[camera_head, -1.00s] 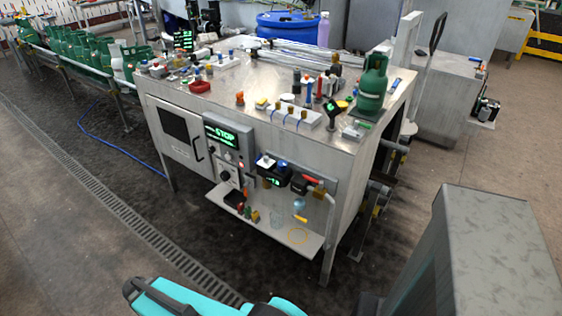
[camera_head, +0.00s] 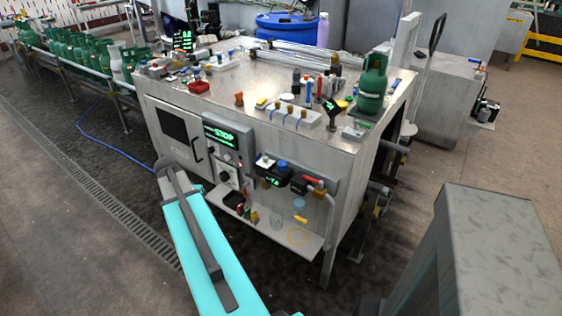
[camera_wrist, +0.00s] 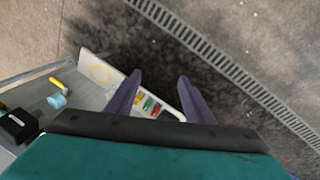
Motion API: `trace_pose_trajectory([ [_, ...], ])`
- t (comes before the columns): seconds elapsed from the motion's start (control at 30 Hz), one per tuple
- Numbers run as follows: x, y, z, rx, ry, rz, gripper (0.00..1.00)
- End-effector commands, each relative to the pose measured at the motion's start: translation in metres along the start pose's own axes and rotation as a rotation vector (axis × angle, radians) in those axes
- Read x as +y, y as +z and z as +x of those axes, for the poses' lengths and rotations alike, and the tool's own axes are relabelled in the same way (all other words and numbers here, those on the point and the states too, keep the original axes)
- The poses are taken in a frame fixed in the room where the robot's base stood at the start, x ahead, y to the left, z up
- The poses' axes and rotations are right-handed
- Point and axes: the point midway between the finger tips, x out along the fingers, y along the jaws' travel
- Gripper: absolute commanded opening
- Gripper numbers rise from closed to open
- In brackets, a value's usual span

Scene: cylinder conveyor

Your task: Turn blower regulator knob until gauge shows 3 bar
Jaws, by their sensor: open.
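A black unit (camera_head: 271,172) with a blue knob (camera_head: 283,163), a white knob (camera_head: 265,161) and a small green readout (camera_head: 273,182) is on the front of the metal cabinet. The readout is too small to read. No label shows which knob is the blower regulator. In the wrist view, a black box (camera_wrist: 17,126) at the lower left may be part of this unit. My gripper (camera_wrist: 160,76) is open and empty, its two fingers apart, pointing down towards the shelf edge and floor. It is away from the knobs. In the head view I cannot make out its fingers.
A red-handled valve (camera_head: 312,180) and pipe are right of the unit. Floor in front is clear.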

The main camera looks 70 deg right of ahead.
Motion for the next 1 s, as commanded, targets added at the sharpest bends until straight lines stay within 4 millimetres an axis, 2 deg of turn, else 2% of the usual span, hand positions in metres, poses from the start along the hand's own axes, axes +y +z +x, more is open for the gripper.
trace_pose_trajectory([
  [0.03, 0.011, -0.020, -0.011, 0.012, -0.003, 0.055, 0.47],
  [0.1, 0.027, -0.042, -0.025, 0.026, -0.003, 0.130, 0.47],
  [0.27, 0.069, -0.090, -0.059, 0.058, -0.003, 0.301, 0.47],
  [0.5, 0.146, -0.151, -0.111, 0.107, -0.003, 0.565, 0.47],
  [0.7, 0.212, -0.186, -0.152, 0.146, -0.001, 0.767, 0.47],
  [0.8, 0.237, -0.196, -0.167, 0.158, 0.000, 0.840, 0.47],
  [0.9, 0.253, -0.201, -0.176, 0.167, 0.001, 0.886, 0.47],
  [1.0, 0.261, -0.203, -0.180, 0.172, 0.002, 0.908, 0.47],
])
